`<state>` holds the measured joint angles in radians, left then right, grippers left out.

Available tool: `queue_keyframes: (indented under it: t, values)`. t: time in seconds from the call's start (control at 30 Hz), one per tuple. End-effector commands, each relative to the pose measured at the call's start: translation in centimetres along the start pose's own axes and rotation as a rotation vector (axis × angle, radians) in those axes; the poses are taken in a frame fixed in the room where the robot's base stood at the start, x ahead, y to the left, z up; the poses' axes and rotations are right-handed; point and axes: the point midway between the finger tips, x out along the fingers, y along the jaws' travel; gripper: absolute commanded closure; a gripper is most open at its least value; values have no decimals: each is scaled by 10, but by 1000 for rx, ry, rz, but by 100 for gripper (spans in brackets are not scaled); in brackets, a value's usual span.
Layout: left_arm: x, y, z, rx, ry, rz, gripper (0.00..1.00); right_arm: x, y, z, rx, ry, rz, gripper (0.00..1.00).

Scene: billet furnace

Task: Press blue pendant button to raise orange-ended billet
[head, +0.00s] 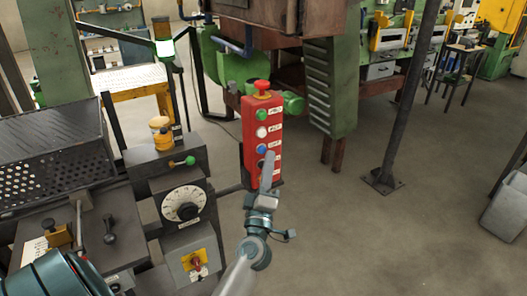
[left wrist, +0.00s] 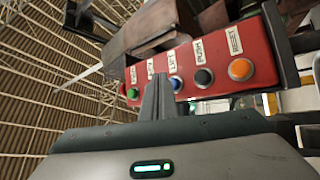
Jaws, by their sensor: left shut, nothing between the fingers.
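The red pendant (head: 249,150) hangs upright in the middle of the head view, with a column of coloured buttons and a red mushroom button on top. Its blue button (head: 262,149) sits just above my left gripper (head: 268,160), which is shut and empty with its tips close in front of the pendant face. In the left wrist view, the blue button (left wrist: 176,83) shows just right of the shut fingertips (left wrist: 160,78). Whether they touch it I cannot tell. The fingers hide the white button there. I cannot make out an orange-ended billet. My right gripper is not in view.
Other pendant buttons flank the blue one: green (left wrist: 132,93), black (left wrist: 203,78) and orange (left wrist: 241,69). A machine console with a dial (head: 184,204) stands left of the pendant. A dark post (head: 405,100) stands on the right. Open floor lies at lower right.

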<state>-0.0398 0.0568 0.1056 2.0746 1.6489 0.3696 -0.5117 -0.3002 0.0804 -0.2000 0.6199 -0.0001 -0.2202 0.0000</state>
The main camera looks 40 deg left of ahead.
Motion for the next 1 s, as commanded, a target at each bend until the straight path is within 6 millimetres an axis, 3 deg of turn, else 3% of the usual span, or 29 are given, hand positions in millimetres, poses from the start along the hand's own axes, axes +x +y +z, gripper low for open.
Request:
queue_keyframes:
  t: [1.0]
  values:
    - [6,-4,-5,0,0,0,100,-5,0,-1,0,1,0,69]
